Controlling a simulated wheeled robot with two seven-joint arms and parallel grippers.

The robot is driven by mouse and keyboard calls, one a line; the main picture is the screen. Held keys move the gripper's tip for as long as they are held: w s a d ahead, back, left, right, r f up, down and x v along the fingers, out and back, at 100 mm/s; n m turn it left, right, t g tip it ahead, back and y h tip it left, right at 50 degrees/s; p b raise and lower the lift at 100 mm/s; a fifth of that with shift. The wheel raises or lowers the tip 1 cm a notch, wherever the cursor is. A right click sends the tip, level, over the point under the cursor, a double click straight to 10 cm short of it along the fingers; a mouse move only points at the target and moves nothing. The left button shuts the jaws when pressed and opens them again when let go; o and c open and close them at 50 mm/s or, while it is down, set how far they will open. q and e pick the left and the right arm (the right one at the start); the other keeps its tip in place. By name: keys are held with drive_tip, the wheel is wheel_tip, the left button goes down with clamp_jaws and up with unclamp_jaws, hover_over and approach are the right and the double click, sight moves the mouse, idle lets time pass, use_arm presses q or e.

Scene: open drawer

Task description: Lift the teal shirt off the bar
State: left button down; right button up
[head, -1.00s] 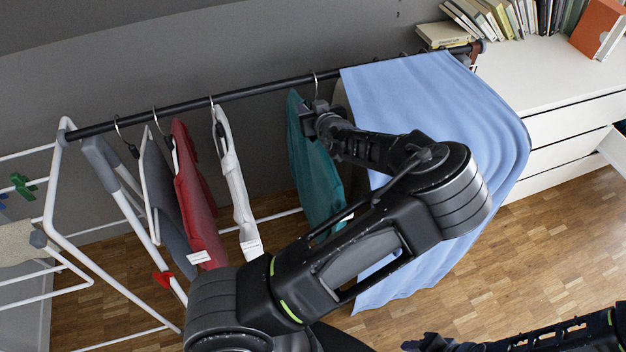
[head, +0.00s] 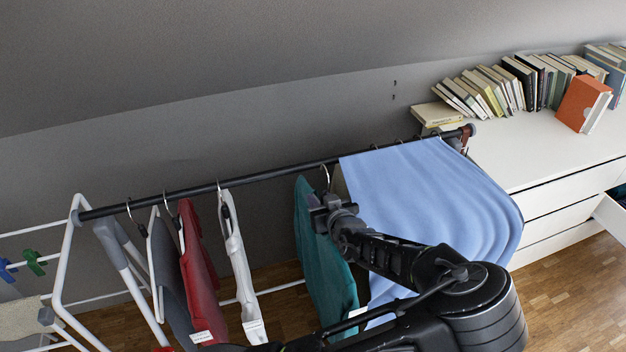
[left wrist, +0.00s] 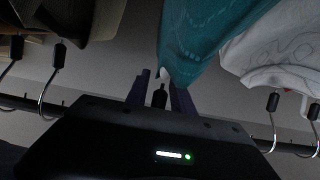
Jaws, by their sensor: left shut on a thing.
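The teal shirt (head: 322,255) hangs from a hanger between the white shirt and the blue cloth. Its hook (head: 326,176) shows at the black bar (head: 275,174); I cannot tell whether it still bears on the bar. My left gripper (head: 333,212) is at the hanger's neck, just below the hook. In the left wrist view the fingers (left wrist: 160,94) are shut around the black hanger neck (left wrist: 159,96), with the teal shirt (left wrist: 207,38) beyond them. The hook is hidden there behind the gripper body. My right gripper is out of view.
White (head: 236,262), red (head: 197,275) and grey (head: 170,280) garments hang to the left. A white drawer cabinet (head: 550,165) with books stands at the right.

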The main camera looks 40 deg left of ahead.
use_arm(q)
drive_tip(key=s+d+p, duration=0.1)
drive_tip(key=s+d, duration=0.1)
drive_tip(key=s+d+p, duration=0.1)
drive_tip(key=d+p, duration=0.1)
drive_tip(key=d, duration=0.1)
drive_tip(key=s+d+p, duration=0.1)
drive_tip(key=s+d, duration=0.1)
drive_tip(key=d, duration=0.1)
drive_tip(key=shift+s+r+p, duration=0.3)
drive_tip(key=shift+p, duration=0.1)
drive_tip(key=shift+s+d+f, duration=0.25)
drive_tip(key=shift+s+d, duration=0.1)
drive_tip(key=shift+d, duration=0.05)
